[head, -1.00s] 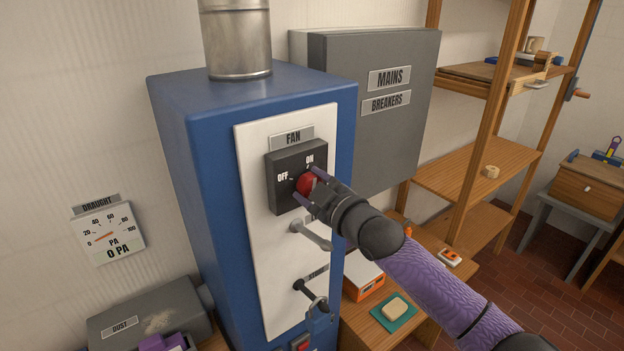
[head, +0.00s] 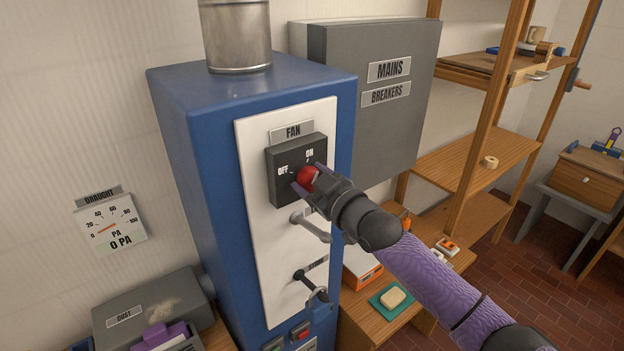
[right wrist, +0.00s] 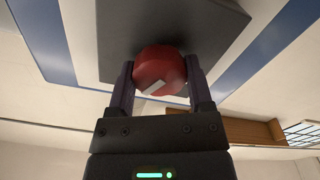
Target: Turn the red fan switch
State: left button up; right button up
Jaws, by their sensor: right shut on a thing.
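The red fan switch (head: 309,179) is a round knob on a dark box (head: 284,160) marked OFF and ON, under a FAN label on the white panel of a blue cabinet. My right gripper (head: 307,181) is shut on the knob, one finger on each side. In the right wrist view the red knob (right wrist: 160,72) sits between both fingers and carries a pale mark that is slanted. Which setting the knob points to is hard to tell in the head view. The draught gauge (head: 110,225) on the wall reads 0 PA. My left gripper is not in view.
Below the knob a grey handle (head: 312,228) and a dark lever (head: 310,283) stick out from the panel. The grey mains breaker box (head: 372,130) is close behind on the right. Wooden shelves (head: 480,165) stand further right.

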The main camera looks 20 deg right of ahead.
jog(key=o, duration=1.3)
jog(key=shift+c, duration=0.2)
jog(key=b+v, duration=0.1)
jog(key=v, duration=0.9)
jog(key=shift+b, duration=0.35)
jog(key=shift+f, duration=0.1)
